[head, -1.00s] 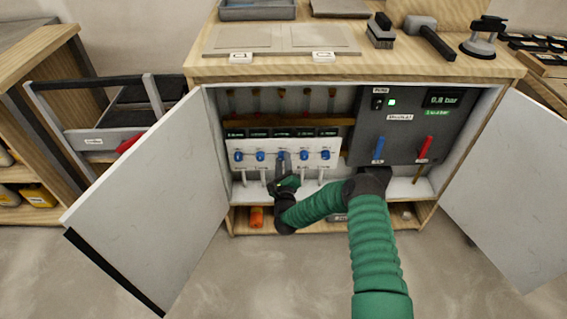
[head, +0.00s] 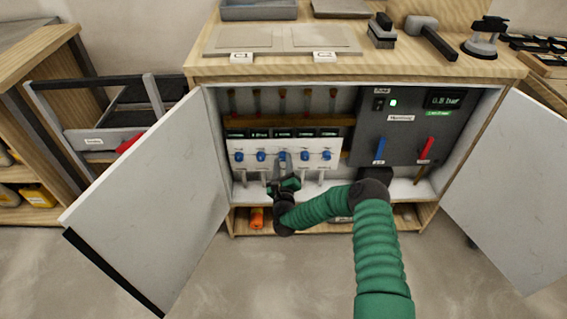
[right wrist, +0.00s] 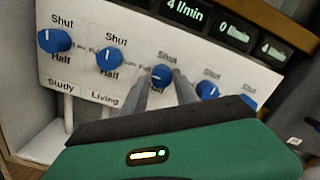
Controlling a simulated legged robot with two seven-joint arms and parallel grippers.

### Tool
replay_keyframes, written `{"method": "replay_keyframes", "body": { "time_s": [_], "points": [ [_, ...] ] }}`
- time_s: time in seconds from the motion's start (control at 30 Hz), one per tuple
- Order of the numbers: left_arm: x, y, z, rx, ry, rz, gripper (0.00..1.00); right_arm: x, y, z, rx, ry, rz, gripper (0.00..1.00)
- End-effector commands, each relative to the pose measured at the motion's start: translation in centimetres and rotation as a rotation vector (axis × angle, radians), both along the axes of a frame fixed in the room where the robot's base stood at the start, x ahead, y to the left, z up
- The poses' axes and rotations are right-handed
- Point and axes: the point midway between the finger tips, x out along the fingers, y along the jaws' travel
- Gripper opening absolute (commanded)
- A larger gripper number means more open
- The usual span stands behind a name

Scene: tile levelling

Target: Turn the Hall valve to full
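A white valve panel (head: 260,171) inside the open cabinet carries a row of blue knobs. In the right wrist view, the first knob (right wrist: 55,41) is labelled Study and the second knob (right wrist: 109,58) Living. The middle knob (right wrist: 160,76) stands between the two fingers of my right gripper (right wrist: 162,80), one finger close on each side. Whether they press on it cannot be told. My gripper hides this knob's name label, so I cannot read whether it is Hall. In the head view, my right gripper (head: 283,166) reaches up to the middle knob from below. My left gripper is not in view.
Small displays (right wrist: 188,10) sit above the knobs. A dark control box (head: 405,125) with blue and red levers is at the right. Open doors (head: 150,195) stand on both sides. An orange cylinder (head: 257,218) lies on the lower shelf.

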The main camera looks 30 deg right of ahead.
Motion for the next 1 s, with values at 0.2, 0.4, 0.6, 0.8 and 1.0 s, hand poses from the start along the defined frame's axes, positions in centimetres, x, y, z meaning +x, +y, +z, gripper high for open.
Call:
{"method": "replay_keyframes", "body": {
  "time_s": [0.2,0.4,0.6,0.8,1.0],
  "points": [
    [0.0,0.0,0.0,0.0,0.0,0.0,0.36,-0.1,-0.1,0.1,-0.001,-0.002,-0.001,0.5],
    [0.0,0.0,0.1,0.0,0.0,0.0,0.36,-0.1,-0.1,0.2,-0.003,-0.003,-0.004,0.5],
    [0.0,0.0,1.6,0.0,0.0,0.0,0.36,-2.4,1.3,0.3,-0.001,0.001,-0.001,0.5],
    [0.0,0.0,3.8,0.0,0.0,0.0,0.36,-7.4,4.3,0.0,0.003,0.002,-0.002,0.5],
    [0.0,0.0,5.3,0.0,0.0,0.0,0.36,-11.9,7.2,-0.6,0.001,0.002,-0.002,0.5]
  ]
}}
